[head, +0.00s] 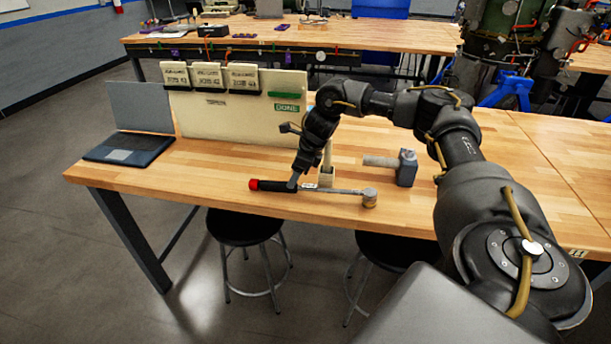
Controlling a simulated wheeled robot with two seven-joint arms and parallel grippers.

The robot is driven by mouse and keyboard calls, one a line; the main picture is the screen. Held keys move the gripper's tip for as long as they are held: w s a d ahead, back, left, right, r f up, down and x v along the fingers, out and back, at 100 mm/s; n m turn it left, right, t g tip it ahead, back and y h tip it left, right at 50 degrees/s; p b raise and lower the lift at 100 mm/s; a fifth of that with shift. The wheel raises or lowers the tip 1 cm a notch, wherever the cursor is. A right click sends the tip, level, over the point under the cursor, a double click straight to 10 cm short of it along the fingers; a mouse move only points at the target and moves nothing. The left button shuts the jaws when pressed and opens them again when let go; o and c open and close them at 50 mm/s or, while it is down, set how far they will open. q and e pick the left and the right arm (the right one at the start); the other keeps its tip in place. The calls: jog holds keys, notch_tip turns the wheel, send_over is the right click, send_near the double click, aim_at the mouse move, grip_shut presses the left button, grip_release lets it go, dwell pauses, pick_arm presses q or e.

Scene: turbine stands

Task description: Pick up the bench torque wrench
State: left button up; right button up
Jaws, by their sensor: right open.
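The bench torque wrench (342,191) lies near the front edge of the wooden bench. Its black handle with a red end points left, and its metal shaft runs right to a round head. My right gripper (294,183) is open, pointing down at the inner end of the black handle. Its fingertips are at or just above the handle; I cannot tell if they touch it. The gripper hides a small part of the wrench. My left gripper is not in view.
A grey hammer-like tool (405,167) lies right of the gripper. A small pale holder (327,176) stands close behind the wrench. A cream board (215,116) with cards and a laptop (130,145) are at the left. Stools (243,227) stand below the front edge.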

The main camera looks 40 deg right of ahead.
jog(key=shift+p+x, duration=1.05)
jog(key=shift+x, duration=1.35)
jog(key=shift+f, duration=0.35)
jog(key=shift+c, duration=0.4)
jog(key=shift+r, duration=0.15)
grip_shut()
